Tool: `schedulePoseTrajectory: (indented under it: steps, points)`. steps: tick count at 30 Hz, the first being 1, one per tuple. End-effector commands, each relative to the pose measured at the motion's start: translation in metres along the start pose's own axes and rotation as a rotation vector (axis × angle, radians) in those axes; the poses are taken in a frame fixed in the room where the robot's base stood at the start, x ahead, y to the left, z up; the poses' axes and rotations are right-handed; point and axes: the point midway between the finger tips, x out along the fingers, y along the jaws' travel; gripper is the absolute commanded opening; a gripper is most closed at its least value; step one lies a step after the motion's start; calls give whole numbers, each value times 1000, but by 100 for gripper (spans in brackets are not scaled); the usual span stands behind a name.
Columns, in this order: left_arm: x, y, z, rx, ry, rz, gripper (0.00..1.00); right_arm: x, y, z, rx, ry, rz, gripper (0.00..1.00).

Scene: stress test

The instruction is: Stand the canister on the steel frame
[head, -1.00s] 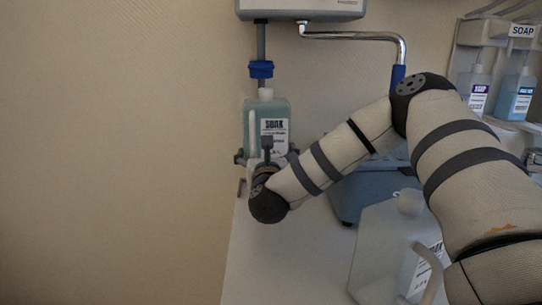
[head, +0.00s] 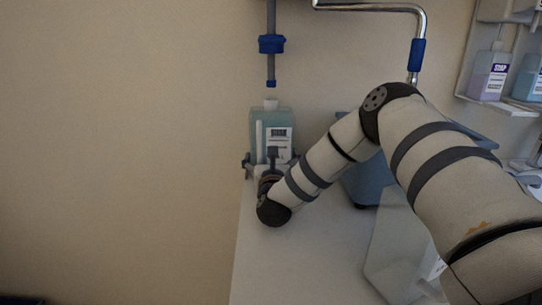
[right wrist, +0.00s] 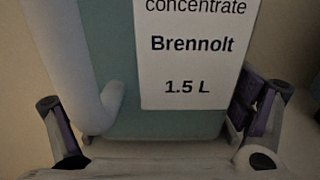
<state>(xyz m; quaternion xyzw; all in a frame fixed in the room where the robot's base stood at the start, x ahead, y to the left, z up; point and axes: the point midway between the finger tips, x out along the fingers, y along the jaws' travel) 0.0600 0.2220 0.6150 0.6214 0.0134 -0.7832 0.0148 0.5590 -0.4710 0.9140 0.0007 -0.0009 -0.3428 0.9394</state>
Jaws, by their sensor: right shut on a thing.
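The canister (head: 258,120) is a teal, translucent, upright bottle with a pale neck, white label and light handle. In the right wrist view the canister (right wrist: 115,70) fills the middle, its label reading "concentrate Brennolt 1.5 L". My right gripper (head: 271,162) is shut on the canister low on its body, one finger at each side. The right gripper's fingers also show in the right wrist view (right wrist: 160,118). The canister's neck is below the end of a hanging grey tube, with a gap between them. I cannot make out the steel frame. My left gripper is not in view.
The grey tube (head: 271,68) with a blue collar hangs above the canister. A chrome pipe (head: 423,25) stands behind my arm. A blue container (head: 365,185) and a large pale jug (head: 385,260) are to the right. Soap bottles (head: 491,75) stand on a shelf. The counter (head: 300,250) is bare in front.

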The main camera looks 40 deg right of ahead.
Motion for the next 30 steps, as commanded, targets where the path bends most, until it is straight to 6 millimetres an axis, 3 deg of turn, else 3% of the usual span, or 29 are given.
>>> schedulePoseTrajectory:
  steps: [2, 3, 4, 16, 25, 30]
  points:
    - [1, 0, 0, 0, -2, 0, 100, 1, 1, 3, 4, -11, -1, 32]
    - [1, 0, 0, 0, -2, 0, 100, 0, 0, -2, 0, 0, 0, 97]
    - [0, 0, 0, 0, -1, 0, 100, 0, 0, -1, 1, 0, 0, 100]
    - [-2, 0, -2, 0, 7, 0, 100, -1, 0, 4, 2, -1, 1, 100]
    - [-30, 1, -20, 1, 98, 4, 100, -60, 0, 9, 8, -6, 3, 100]
    - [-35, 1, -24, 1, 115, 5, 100, -94, 0, 5, 4, -1, 2, 100]
